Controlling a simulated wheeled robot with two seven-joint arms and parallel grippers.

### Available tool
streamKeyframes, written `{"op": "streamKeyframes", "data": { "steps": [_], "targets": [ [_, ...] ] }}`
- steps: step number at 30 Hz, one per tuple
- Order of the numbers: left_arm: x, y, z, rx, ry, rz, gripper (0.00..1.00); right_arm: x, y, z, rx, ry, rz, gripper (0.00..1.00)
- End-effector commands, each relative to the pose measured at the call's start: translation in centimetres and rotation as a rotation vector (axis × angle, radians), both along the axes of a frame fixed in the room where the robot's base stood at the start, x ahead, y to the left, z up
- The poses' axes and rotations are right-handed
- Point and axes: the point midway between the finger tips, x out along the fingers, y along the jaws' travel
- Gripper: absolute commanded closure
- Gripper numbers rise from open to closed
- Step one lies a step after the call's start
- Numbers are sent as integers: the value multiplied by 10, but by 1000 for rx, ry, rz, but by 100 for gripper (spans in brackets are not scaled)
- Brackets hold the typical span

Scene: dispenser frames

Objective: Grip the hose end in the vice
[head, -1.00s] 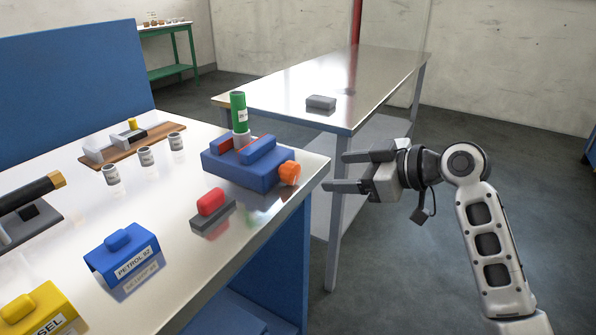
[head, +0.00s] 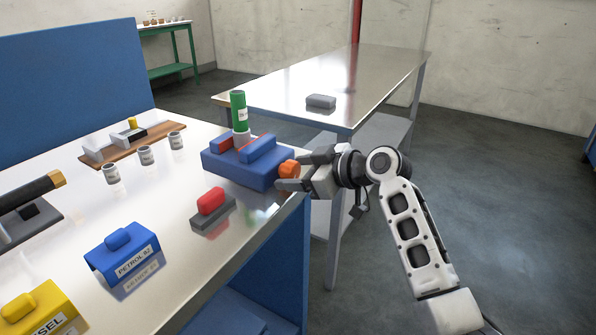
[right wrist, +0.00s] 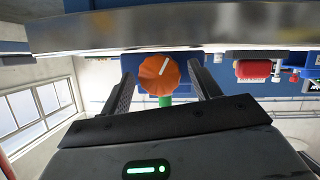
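The blue vice (head: 240,168) sits at the right edge of the steel bench, with an orange knob (head: 288,168) on its right side. A green cylinder (head: 238,108) with a pale lower part stands upright at the vice; I cannot tell whether the jaws touch it. A black hose (head: 22,194) with a brass-coloured end (head: 57,179) lies on a grey stand at the left. My right gripper (head: 296,170) is open at the knob. In the right wrist view the knob (right wrist: 158,77) lies between its fingers, with gaps beside it. My left gripper is not in view.
A red-topped grey block (head: 212,208) lies in front of the vice. Blue (head: 120,250) and yellow (head: 38,312) labelled blocks stand nearer. Several small canisters (head: 146,155) stand behind. A second steel table (head: 370,75) holds a grey block (head: 320,102).

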Motion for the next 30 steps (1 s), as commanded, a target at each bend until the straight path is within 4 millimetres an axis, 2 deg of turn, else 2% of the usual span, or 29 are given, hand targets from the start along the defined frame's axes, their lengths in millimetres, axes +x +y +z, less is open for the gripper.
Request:
{"op": "streamKeyframes", "data": {
  "steps": [1,4,10,13,19,28,29,30],
  "targets": [
    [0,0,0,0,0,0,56,0,0,0,0,0,0,52],
    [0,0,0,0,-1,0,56,0,0,0,0,0,0,80],
    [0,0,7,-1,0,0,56,1,-1,3,31,46,0,80],
    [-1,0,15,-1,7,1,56,2,-2,4,120,172,0,80],
    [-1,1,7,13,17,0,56,3,-3,0,276,381,0,80],
    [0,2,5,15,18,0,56,3,-3,0,295,404,0,80],
    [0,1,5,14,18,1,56,3,-3,0,294,403,0,55],
    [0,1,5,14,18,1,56,3,-3,0,294,403,0,44]
  ]
}}
